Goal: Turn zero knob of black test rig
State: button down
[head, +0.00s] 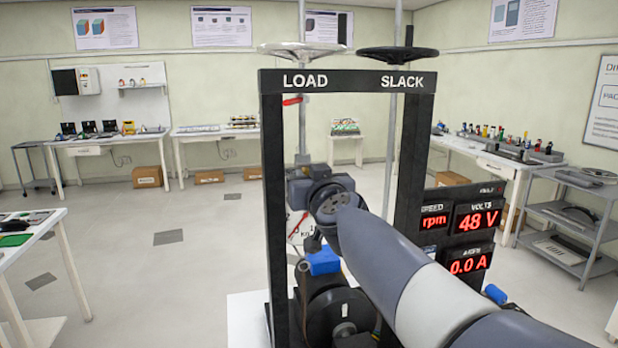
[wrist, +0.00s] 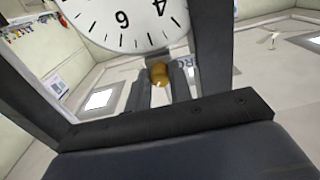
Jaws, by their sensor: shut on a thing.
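The black test rig (head: 274,160) stands ahead in the head view, its top bar marked LOAD and SLACK. In the wrist view a white dial (wrist: 120,22) with black numerals fills the top. A small brass-coloured zero knob (wrist: 159,74) sits just below the dial's rim. My gripper (wrist: 161,82) is shut on this knob, one dark finger on each side. In the head view my arm covers the gripper and the knob, and only a sliver of the white dial (head: 298,226) shows, with a red mark.
A pale handwheel (head: 302,50) and a black handwheel (head: 398,53) top the rig. Red displays (head: 478,218) read 48 V and 0.0 A. A blue block (head: 323,261) sits low inside the frame. Benches line the walls.

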jog(key=shift+m, duration=0.4)
jog(key=c, duration=1.3)
grip_release()
jog(key=shift+s, duration=0.15)
jog(key=shift+p+v, duration=0.8)
jog(key=shift+v, duration=4.5)
